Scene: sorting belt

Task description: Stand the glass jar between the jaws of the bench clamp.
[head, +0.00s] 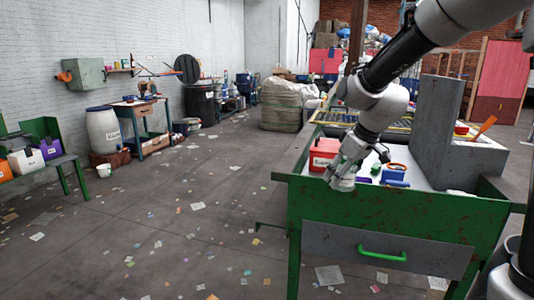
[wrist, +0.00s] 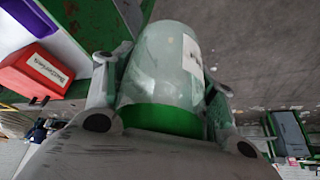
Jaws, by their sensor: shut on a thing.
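The glass jar (wrist: 160,62) is clear, with a pale label and a green band at the end near my palm. In the wrist view my gripper (wrist: 168,82) is shut on it, one finger on each side. In the head view my gripper (head: 343,178) is at the near left corner of the green workbench, and the jar is hard to make out there. A blue device (head: 394,176), which looks like the bench clamp, sits on the bench top just right of my gripper. Its jaws are too small to make out.
A red box (head: 323,154) stands on the bench (head: 380,215) behind my gripper; it also shows in the wrist view (wrist: 35,76). An orange ring (head: 397,166) lies by the blue device. A grey upright block (head: 436,125) stands to the right. The floor at left is littered with paper.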

